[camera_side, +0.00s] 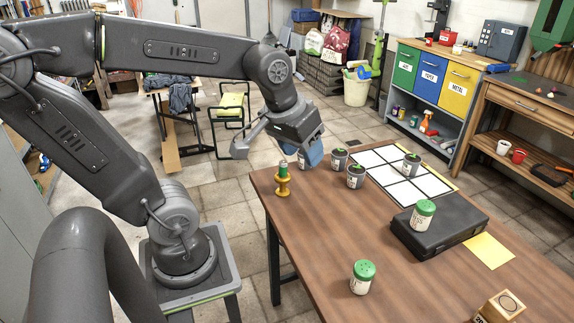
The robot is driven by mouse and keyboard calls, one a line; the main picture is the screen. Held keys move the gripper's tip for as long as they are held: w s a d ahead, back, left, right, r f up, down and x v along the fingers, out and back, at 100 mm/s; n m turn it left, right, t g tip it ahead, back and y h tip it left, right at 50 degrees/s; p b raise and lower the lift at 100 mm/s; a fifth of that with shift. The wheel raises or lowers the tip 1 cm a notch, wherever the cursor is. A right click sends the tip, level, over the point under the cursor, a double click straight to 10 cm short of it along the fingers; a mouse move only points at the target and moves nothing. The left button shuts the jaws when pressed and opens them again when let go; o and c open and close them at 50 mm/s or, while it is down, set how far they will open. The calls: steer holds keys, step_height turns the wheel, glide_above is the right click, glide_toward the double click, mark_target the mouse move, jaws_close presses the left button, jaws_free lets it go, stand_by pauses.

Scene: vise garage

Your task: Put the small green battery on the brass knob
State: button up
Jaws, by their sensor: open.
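The small green battery (283,172) stands upright on top of the brass knob (283,187), near the left corner of the wooden table. The battery has a dark coppery top end. My gripper (302,154) is open, with blue fingers pointing down. It is up and to the right of the battery in the picture and looks apart from it. I cannot tell from this one view how far the gripper is from the battery in depth.
Grey cans (356,176) stand right of the gripper, near a white grid mat (388,156). A black case (462,226) bears a green-lidded jar (422,214). Another green-lidded jar (362,277) and a wooden block (502,306) stand in front. The table's front left is clear.

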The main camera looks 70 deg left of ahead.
steer(key=s+d+m+t, duration=0.1)
steer(key=s+d+m, duration=0.3)
steer(key=shift+s+d+m+h, duration=0.25)
steer(key=shift+s+m+h, duration=0.05)
steer(key=shift+s+h, duration=0.1)
stand_by(0.9)
